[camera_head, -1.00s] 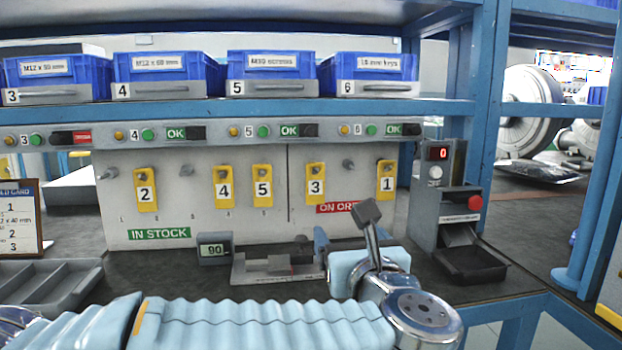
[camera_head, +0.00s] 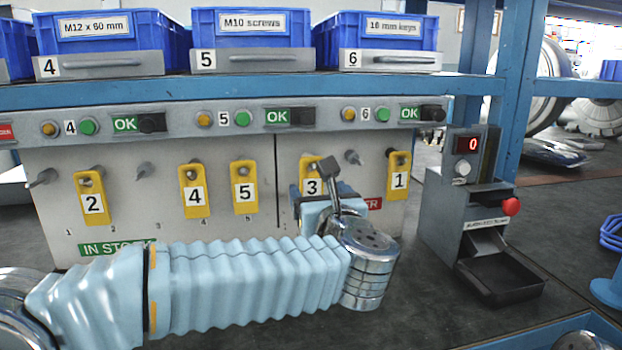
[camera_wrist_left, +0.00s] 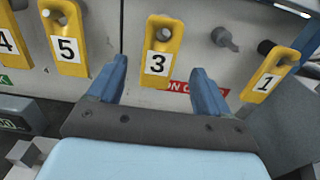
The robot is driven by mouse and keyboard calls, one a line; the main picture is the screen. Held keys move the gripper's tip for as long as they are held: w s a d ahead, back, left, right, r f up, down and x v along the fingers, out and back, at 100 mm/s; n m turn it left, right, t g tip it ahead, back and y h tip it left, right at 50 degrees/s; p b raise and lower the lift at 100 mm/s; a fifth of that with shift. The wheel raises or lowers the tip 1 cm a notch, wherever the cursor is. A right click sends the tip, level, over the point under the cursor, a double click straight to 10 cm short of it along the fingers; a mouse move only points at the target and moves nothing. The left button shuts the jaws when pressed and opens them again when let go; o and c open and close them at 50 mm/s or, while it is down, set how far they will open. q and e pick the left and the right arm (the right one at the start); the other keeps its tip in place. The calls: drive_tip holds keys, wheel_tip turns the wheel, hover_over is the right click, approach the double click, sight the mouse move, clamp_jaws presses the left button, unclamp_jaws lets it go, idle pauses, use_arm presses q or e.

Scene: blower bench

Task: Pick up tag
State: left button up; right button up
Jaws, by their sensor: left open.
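Yellow numbered tags hang on pegs on a grey board. Tag 3 (camera_head: 312,187) is partly hidden behind my left gripper in the head view; in the left wrist view tag 3 (camera_wrist_left: 160,55) hangs between and beyond the fingers. My left gripper (camera_wrist_left: 160,88) is open and empty, its blue fingers pointing at the board. Tag 5 (camera_head: 244,188) and tag 4 (camera_head: 194,192) hang left of it, tag 2 (camera_head: 92,198) farther left. Tag 1 (camera_head: 398,176) hangs to the right, past a bare peg (camera_head: 353,157). My right gripper is not in view.
A grey box with a red button (camera_head: 511,206) and a dark tray (camera_head: 500,277) stands to the right. Blue bins (camera_head: 252,28) line the shelf above the board. A green IN STOCK label (camera_head: 110,248) and a red label (camera_wrist_left: 190,87) are on the board.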

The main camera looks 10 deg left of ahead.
sight(312, 180)
use_arm(q)
drive_tip(key=shift+x, duration=0.75)
drive_tip(key=p+x, duration=0.1)
drive_tip(key=x, duration=0.1)
drive_tip(key=p+x, duration=0.1)
drive_tip(key=x, duration=0.1)
drive_tip(key=shift+w+a+r, duration=0.15)
drive_tip(key=shift+r, duration=0.1)
drive_tip(key=shift+w+a+f, duration=0.1)
drive_tip(key=shift+w+f, duration=0.05)
drive_tip(key=shift+w, duration=0.2)
drive_tip(key=c, duration=1)
drive_tip(key=shift+c, duration=0.2)
